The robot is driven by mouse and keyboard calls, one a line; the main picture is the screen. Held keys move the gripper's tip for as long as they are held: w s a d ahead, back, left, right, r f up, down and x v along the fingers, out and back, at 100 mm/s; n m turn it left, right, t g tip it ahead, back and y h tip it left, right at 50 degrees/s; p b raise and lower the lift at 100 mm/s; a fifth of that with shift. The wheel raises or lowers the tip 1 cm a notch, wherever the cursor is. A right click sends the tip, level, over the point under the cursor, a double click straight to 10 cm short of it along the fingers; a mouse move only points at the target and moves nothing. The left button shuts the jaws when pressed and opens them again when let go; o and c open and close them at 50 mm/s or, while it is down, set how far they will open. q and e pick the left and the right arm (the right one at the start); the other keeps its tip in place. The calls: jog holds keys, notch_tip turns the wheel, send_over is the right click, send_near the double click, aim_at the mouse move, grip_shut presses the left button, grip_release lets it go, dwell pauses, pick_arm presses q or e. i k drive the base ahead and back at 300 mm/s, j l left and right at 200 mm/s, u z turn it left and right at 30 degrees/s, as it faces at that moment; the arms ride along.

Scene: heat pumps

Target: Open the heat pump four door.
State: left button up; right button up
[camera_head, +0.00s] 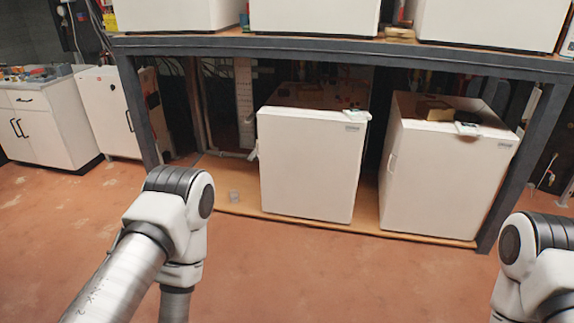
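Two white box-shaped units that look like heat pumps stand on the low wooden shelf: a middle unit (308,165) and a right unit (443,180). Both front doors look shut. The right unit has a pale handle on its left edge. Three more white units sit on the upper shelf: left (178,14), middle (315,18) and right (488,24); their tops are cut off. I cannot tell which one is number four. My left arm shows at lower left and my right arm at the right edge. Both grippers are out of view.
A dark metal frame (350,55) carries the upper shelf, with posts at left and right. A white cabinet (108,113) and a counter (45,123) stand at left. The reddish floor (300,270) in front is clear.

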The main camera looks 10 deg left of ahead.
aim_at(310, 167)
jog(key=i+j, duration=0.25)
jog(key=i, duration=0.2)
jog(key=i+j, duration=0.25)
jog(key=i, duration=0.2)
jog(key=i+j, duration=0.25)
jog(key=i, duration=0.2)
jog(key=i+j, duration=0.2)
jog(key=i, duration=0.25)
jog(key=i+j, duration=0.25)
jog(key=i, duration=0.2)
jog(key=i+j, duration=0.25)
jog(key=i, duration=0.2)
jog(key=j+u, duration=0.05)
